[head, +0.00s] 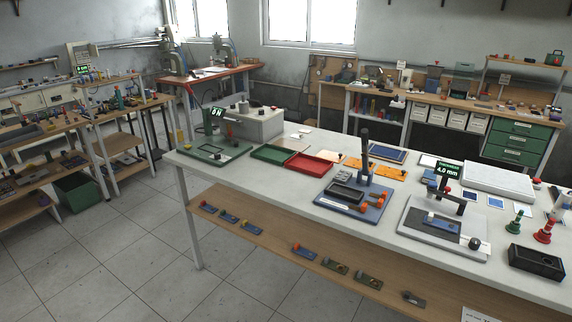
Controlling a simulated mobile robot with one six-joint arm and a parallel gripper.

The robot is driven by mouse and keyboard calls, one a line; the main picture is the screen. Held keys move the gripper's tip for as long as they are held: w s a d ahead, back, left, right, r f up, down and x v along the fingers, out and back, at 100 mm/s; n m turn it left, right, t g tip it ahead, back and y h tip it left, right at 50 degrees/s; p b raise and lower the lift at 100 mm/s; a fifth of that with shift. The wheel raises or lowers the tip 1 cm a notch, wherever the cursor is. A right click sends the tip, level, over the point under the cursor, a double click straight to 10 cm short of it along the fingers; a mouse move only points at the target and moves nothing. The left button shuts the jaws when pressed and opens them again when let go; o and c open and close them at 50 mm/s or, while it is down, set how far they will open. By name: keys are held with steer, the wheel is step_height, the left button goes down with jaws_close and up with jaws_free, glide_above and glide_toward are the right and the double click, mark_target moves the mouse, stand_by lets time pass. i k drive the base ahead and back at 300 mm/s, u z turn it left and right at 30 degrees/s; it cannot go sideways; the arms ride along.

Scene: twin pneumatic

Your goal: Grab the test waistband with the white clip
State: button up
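I cannot make out a waistband or a white clip for certain at this distance. Small blue and dark pieces lie along the wooden lower shelf (275,241) of the white table (300,221). Among them are a blue piece with an orange end (304,251), a blue piece near the left end (229,217) and a dark piece at the right (413,299). Their fine details are too small to tell. My gripper is not in view.
On the tabletop stand a force station reading 0 N (217,118), a green tray (273,154), a red tray (308,166), a blue-based fixture (352,206), a thickness gauge reading 4.0 mm (449,168) and a black box (536,262). The tiled floor (110,260) at the left front is clear.

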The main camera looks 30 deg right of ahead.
mark_target(429, 219)
steer(key=z, duration=5.05)
steer(key=i, duration=0.2)
steer(key=u, duration=2.15)
